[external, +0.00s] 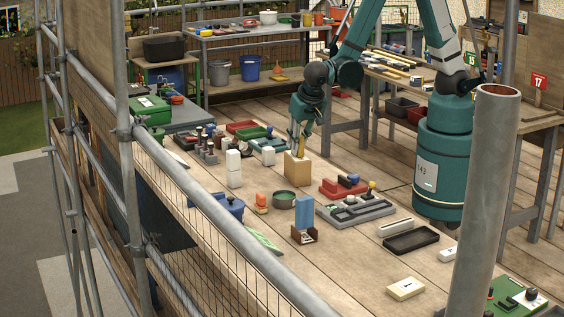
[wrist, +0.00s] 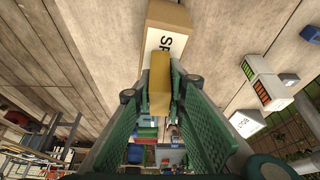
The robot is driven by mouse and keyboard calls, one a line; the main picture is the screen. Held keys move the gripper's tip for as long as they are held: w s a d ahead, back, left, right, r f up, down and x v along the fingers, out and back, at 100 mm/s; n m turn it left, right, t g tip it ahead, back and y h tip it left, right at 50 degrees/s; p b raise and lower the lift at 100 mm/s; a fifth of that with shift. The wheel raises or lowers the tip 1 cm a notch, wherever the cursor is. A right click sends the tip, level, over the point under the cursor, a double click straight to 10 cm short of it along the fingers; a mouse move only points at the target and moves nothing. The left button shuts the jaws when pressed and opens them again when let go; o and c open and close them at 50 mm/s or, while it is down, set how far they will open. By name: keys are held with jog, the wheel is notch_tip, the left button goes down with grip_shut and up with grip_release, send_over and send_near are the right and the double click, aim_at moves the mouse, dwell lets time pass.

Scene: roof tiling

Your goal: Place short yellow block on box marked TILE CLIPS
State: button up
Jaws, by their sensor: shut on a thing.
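My gripper (wrist: 160,92) is shut on a short yellow block (wrist: 160,72), with one green finger on each side of it. In the external view my gripper (external: 298,138) points down just above a tan box (external: 297,169) on the plank deck. In the wrist view this tan box (wrist: 168,14) lies right beyond the block and carries a white label starting with "SP", the rest hidden by the block. I cannot tell whether the block touches the box. No label reading TILE CLIPS can be made out.
White blocks (external: 233,168) stand left of the tan box. A dark green bowl (external: 284,201), a blue piece in a brown holder (external: 303,236) and a red tray (external: 344,193) lie in front of it. A black tray (external: 411,241) is further right. Scaffold rails border the deck.

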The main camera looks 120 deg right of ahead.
jog(key=o, duration=0.9)
jog(key=shift+f, duration=0.1)
jog(key=shift+c, duration=0.2)
jog(key=shift+r, duration=0.25)
jog(key=p+v, duration=0.1)
jog(key=v, duration=1)
jog(key=shift+a+r, duration=0.15)
jog(key=shift+r, duration=0.25)
